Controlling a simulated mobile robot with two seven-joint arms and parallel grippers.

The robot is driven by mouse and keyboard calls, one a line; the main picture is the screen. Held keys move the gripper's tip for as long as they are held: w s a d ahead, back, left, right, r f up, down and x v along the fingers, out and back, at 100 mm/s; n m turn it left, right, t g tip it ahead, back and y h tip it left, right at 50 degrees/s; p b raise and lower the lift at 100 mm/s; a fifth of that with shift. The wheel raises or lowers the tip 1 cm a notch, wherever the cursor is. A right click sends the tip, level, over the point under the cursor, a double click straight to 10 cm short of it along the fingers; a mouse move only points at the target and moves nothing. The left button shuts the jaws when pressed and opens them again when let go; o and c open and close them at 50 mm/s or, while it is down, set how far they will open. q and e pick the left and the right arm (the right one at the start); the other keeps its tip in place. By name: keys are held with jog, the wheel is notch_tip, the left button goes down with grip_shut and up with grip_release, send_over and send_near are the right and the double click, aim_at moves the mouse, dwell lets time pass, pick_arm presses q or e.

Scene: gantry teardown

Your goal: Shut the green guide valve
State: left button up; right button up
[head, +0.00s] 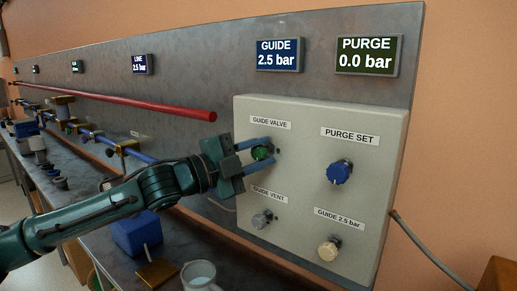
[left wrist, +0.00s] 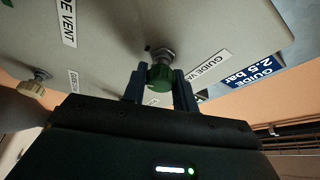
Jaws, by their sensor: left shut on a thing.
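The green guide valve knob (head: 262,153) sits on the pale control panel (head: 300,118), under the label "GUIDE VALVE". My left gripper (head: 258,151) is at the knob, with one finger above it and one below. In the left wrist view, the green knob (left wrist: 159,77) sits between the two fingers of the left gripper (left wrist: 160,88), which is shut on it. The guide display (head: 278,55) reads 2.5 bar. My right gripper is not in view.
The panel also holds a blue purge set knob (head: 339,172), a grey guide vent knob (head: 262,219) and a cream knob (head: 328,250) labelled "GUIDE 2.5 bar". The purge display (head: 366,55) reads 0.0 bar. A white mug (head: 198,276) and a blue block (head: 137,234) stand below.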

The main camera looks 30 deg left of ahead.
pick_arm(q)
jog(key=shift+m+g+p, duration=0.3)
jog(key=shift+m, duration=0.5)
jog(key=shift+m+g+p, duration=0.3)
jog(key=shift+m+g, duration=0.1)
jog(key=shift+m, duration=0.5)
jog(key=shift+f, duration=0.1)
jog(key=o, duration=1)
jog(key=shift+c, duration=0.2)
